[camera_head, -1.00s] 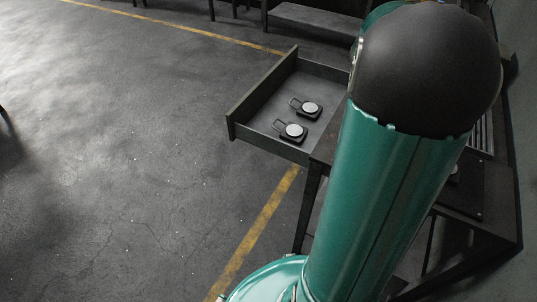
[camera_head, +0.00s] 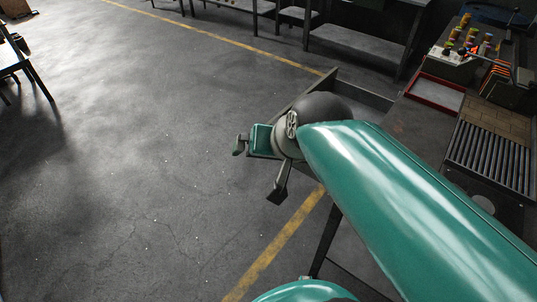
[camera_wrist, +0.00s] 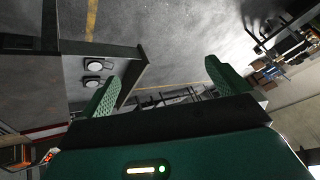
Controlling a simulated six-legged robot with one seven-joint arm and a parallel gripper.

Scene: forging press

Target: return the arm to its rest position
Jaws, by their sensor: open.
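My arm stretches across the right of the head view, with the elbow part hiding much of the open drawer (camera_head: 372,97). My gripper is at the arm's end, left of the drawer, over the floor. In the wrist view my gripper (camera_wrist: 162,72) is open, its two green ribbed fingers wide apart with nothing between them. The drawer (camera_wrist: 130,72) also shows there at the left. Two small dark pieces with round pale tops, the first (camera_wrist: 96,66) and the second (camera_wrist: 92,83), lie in it; in the head view they are hidden.
The workbench at the right carries a red-rimmed tray (camera_head: 436,92), a roller rack (camera_head: 490,158) and a control box (camera_head: 452,60) with coloured knobs. Low benches (camera_head: 355,47) stand at the back. A yellow line (camera_head: 275,245) crosses the floor.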

